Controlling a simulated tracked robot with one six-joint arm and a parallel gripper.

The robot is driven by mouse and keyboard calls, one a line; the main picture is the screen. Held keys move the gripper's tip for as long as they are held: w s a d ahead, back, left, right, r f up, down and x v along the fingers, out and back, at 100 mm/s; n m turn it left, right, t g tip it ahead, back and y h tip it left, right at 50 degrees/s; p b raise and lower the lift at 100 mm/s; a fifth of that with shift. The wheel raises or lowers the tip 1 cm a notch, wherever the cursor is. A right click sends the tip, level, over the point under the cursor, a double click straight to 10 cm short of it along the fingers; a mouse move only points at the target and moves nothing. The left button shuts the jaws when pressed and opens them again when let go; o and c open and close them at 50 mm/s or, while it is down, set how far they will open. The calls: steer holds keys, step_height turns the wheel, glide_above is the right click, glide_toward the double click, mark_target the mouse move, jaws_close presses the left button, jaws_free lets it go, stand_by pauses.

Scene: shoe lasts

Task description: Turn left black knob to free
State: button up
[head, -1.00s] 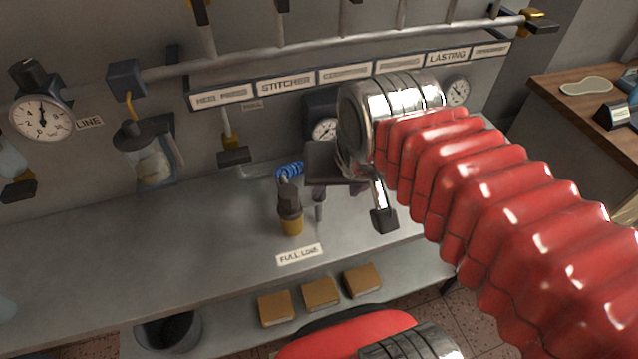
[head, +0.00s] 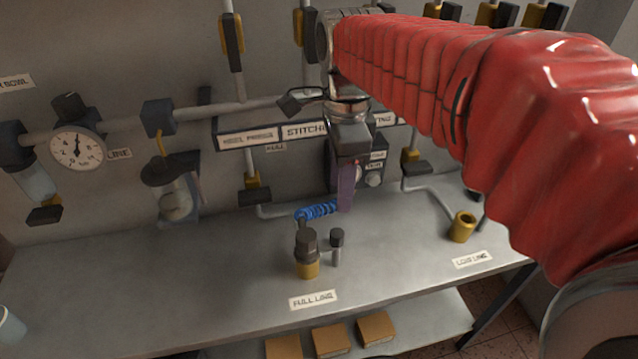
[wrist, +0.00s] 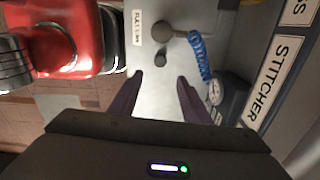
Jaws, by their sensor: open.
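My gripper (head: 346,188) points down above the bench, its purple fingers spread in the wrist view (wrist: 160,82) with nothing between them. A dark knob-topped fitting with a yellow base (head: 306,255) stands behind the FULL LINE label (head: 313,299). A small black knob on a thin post (head: 337,240) stands just right of it; the fitting (wrist: 163,32) and small knob (wrist: 160,58) also show in the wrist view, ahead of the fingers and untouched. Another black knob (head: 68,104) tops the gauge at far left. I cannot read a "free" marking or tell which knob bears it.
A blue coiled hose (head: 317,211) lies behind the fitting, close to my gripper. A dark box (head: 372,175) stands behind the gripper, against the wall.

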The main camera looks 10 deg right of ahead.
mark_target(337, 232)
steer(key=shift+w+m, duration=0.2)
steer(key=shift+m, duration=0.2)
step_height(337, 232, down, 14)
steer(key=shift+r, duration=0.1)
stand_by(0.7)
steer(key=shift+c, duration=0.4)
steer(key=c, duration=0.9)
steer(key=shift+d, duration=0.1)
steer(key=shift+c, duration=0.3)
